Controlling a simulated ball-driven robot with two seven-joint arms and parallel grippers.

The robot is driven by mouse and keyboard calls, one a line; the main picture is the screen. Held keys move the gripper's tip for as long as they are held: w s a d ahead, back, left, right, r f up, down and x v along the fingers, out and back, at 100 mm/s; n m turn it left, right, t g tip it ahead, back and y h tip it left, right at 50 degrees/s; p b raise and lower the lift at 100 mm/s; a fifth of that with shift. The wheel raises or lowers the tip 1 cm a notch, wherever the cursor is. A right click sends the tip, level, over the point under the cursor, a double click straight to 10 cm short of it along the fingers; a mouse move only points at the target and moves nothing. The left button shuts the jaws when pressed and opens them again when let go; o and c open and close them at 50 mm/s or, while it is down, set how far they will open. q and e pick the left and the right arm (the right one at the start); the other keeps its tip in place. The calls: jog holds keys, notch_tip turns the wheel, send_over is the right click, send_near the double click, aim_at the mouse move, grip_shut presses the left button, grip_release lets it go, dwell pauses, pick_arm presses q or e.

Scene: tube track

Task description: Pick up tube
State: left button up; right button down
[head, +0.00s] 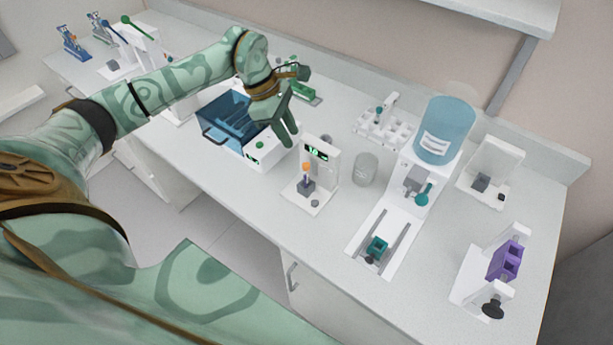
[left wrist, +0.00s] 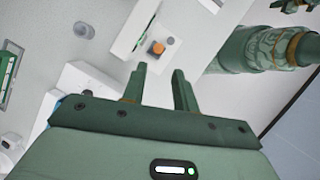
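A tube with an orange cap (head: 306,167) stands upright in a small grey holder on a white device (head: 320,160) with a green-lit display. In the left wrist view the orange cap (left wrist: 156,48) shows from above, just beyond the fingertips. My left gripper (head: 289,143) is above the bench, behind and left of the tube, fingers pointing down. In the left wrist view its two fingers (left wrist: 159,71) are apart with nothing between them. The gripper does not touch the tube.
A blue-lidded box (head: 233,118) stands left of the device. A clear jar (head: 365,169) stands to its right. A dispenser with a blue tank (head: 444,130), a white rack (head: 384,125) and a purple block device (head: 507,260) stand farther right. The bench's front edge is close to the device.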

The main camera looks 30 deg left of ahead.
aim_at(304, 164)
pick_arm(q)
jog(key=x, duration=0.6)
jog(key=shift+w+d+f, duration=0.1)
jog(key=shift+d+f, duration=0.1)
jog(key=shift+f, duration=0.1)
jog(key=x, duration=0.5)
jog(key=shift+a+f+p, duration=0.25)
jog(key=shift+f+p, duration=0.1)
jog(key=shift+f, duration=0.1)
jog(key=c, duration=0.5)
